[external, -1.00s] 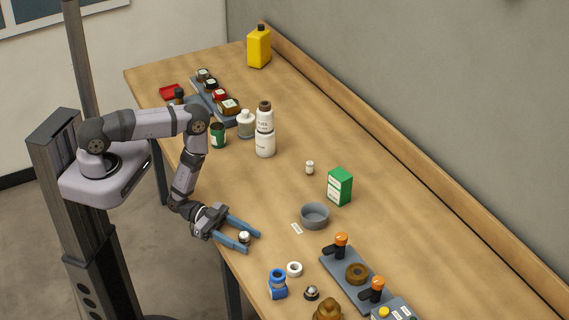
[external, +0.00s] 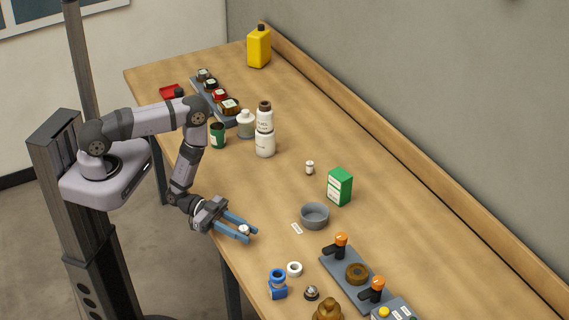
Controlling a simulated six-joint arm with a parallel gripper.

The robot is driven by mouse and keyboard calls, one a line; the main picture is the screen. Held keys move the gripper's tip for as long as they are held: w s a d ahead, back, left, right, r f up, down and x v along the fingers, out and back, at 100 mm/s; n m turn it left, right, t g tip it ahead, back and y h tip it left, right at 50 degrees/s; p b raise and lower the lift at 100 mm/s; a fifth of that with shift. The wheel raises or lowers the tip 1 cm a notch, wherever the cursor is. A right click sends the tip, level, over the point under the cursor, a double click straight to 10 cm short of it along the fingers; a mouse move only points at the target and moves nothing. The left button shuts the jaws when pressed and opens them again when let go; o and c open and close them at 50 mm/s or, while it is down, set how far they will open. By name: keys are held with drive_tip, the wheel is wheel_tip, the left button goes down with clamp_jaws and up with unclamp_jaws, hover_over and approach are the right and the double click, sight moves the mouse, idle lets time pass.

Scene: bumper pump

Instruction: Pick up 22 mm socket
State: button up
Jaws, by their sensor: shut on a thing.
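The 22 mm socket (external: 244,230) is a small, pale, round-topped piece near the front edge of the table. It sits between the blue fingers of my gripper (external: 246,232). The fingers are shut on it from both sides, close to their tips. They partly hide its sides and lower part. I cannot tell whether its underside touches the table.
A grey bowl (external: 315,216) and a small white label (external: 297,229) lie to the right. A white ring (external: 294,269), a blue item (external: 278,284) and a grey fixture plate (external: 340,277) with orange-topped clamps stand nearer. The table behind the gripper is clear.

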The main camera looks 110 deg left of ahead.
sight(244, 228)
drive_tip(key=shift+r+b, duration=0.75)
drive_tip(key=shift+r, duration=2.9)
drive_tip(key=shift+f, duration=0.15)
